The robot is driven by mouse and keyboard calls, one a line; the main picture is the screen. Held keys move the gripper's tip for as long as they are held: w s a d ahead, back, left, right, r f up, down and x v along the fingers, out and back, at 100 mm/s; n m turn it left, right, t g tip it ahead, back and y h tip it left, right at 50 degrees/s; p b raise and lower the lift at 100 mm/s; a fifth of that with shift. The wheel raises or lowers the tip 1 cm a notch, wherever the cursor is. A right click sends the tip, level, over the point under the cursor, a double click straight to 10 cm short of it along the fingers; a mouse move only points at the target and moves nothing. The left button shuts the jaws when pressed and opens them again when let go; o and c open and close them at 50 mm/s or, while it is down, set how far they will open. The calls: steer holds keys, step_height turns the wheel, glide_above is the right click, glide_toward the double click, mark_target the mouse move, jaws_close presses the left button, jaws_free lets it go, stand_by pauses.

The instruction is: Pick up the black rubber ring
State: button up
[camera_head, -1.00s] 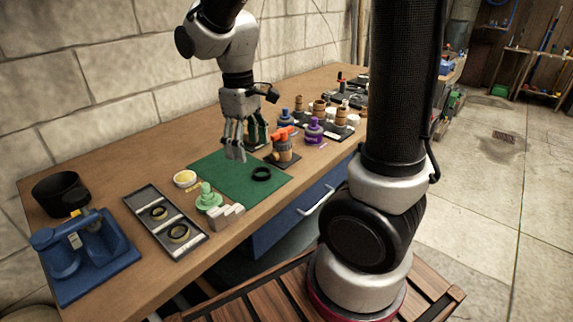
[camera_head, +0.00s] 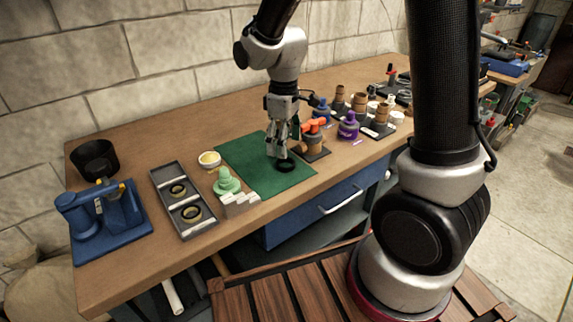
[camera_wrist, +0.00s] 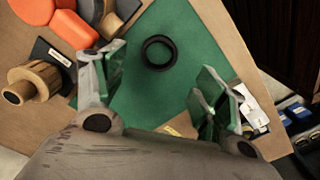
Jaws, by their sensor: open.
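The black rubber ring (camera_head: 285,166) lies flat on the green mat (camera_head: 250,178) on the workbench. In the wrist view the ring (camera_wrist: 159,52) shows whole, with green mat (camera_wrist: 180,98) visible through its middle. My gripper (camera_head: 279,153) points down over the mat, just behind and left of the ring in the head view. In the wrist view my gripper (camera_wrist: 158,82) has its fingers wide apart, with nothing between them. The ring sits ahead of the fingertips there and appears untouched.
An orange-handled valve (camera_head: 312,138) stands by the mat's right edge. A purple bottle (camera_head: 348,127) stands farther right.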

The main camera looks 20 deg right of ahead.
mark_target(284, 166)
step_height(284, 166, down, 6)
steer(key=shift+w+r, duration=0.1)
steer(key=shift+w, duration=0.05)
steer(key=c, duration=0.9)
